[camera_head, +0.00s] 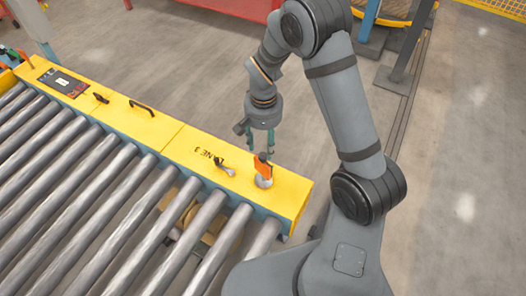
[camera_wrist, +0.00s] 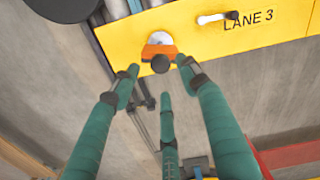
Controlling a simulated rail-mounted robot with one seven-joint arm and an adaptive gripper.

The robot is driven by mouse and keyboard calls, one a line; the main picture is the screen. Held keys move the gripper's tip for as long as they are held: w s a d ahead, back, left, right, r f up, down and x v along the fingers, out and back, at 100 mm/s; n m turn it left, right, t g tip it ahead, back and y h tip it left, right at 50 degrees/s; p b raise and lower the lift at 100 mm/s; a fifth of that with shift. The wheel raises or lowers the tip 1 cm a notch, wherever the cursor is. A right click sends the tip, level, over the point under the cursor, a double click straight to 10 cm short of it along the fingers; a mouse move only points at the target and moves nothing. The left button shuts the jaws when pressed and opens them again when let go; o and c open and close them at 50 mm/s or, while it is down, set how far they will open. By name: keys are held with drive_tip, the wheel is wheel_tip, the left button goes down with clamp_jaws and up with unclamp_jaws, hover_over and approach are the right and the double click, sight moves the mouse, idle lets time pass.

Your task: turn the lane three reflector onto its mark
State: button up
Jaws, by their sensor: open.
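The lane three reflector (camera_head: 263,168) is an orange upright piece on a round silver base. It stands on the yellow rail cover near its right end. In the wrist view the reflector (camera_wrist: 157,51) shows an orange body, a pale half-round part and a dark round knob. My gripper (camera_head: 261,147) hangs just above and behind it with its green fingers pointing down. In the wrist view my gripper (camera_wrist: 158,68) has its fingers spread, with the reflector's knob near the gap between two tips. No grip on it shows. I cannot make out the mark.
A small lever (camera_head: 224,166) with a dark knob sits left of the reflector by the "LANE 3" lettering. A black handle (camera_head: 142,107) and a dark panel (camera_head: 62,82) are farther left. Metal rollers (camera_head: 110,215) fill the front. Open floor (camera_head: 165,50) lies behind.

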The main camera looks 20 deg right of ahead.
sight(263, 155)
drive_tip(key=shift+a+f, duration=0.1)
drive_tip(key=shift+f, duration=2.15)
drive_tip(key=shift+c, duration=0.2)
clamp_jaws()
